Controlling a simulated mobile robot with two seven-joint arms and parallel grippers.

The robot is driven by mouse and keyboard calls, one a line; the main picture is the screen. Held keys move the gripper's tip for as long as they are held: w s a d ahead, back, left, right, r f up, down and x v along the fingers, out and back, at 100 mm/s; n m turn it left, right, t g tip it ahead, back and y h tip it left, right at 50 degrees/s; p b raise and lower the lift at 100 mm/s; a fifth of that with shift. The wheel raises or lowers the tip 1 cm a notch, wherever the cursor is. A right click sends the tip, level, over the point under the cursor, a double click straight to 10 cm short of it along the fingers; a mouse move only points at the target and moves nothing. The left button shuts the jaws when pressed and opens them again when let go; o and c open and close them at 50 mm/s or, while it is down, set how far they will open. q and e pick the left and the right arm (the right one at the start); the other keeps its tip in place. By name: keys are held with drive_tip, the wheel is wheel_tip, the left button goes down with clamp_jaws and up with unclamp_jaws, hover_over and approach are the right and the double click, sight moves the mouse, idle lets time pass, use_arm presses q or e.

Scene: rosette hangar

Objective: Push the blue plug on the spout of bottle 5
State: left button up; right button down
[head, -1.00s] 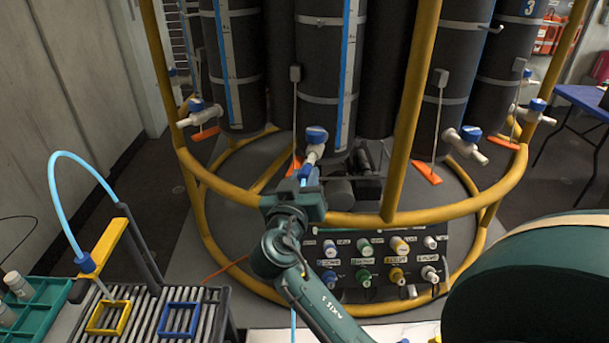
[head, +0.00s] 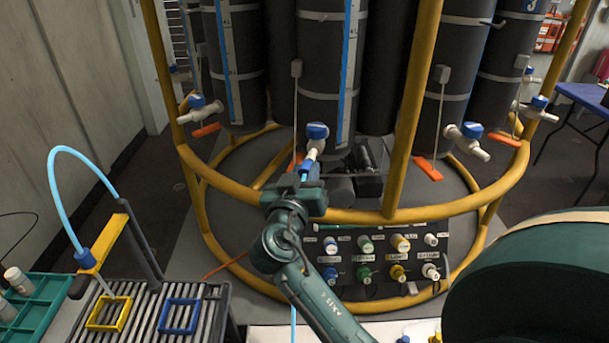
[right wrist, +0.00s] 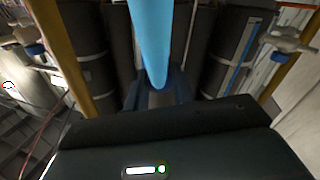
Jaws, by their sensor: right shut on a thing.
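My right gripper (head: 302,177) is shut on a blue plug (head: 306,166) at the front of the middle dark bottle (head: 323,60). The plug is in line with the white spout (head: 313,149) below a blue valve cap (head: 317,131), and looks to touch its end. I cannot tell how far it is on. The bottle's number is not readable. In the right wrist view, a light blue hose (right wrist: 151,40) runs up to the dark gripper (right wrist: 160,90), which mostly hides the plug. My left gripper is not in view.
Yellow frame rails (head: 408,120) stand close around the spout. A panel of coloured connectors (head: 380,260) sits below right. At left are a slatted rack (head: 150,310), a second blue hose (head: 85,165) and a green tray (head: 40,298).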

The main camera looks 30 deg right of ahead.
drive_tip(key=shift+b, duration=0.55)
idle(1.2)
drive_tip(key=shift+w+d, duration=0.4)
drive_tip(key=shift+d, duration=0.05)
idle(0.5)
drive_tip(key=c, duration=1.1)
unclamp_jaws()
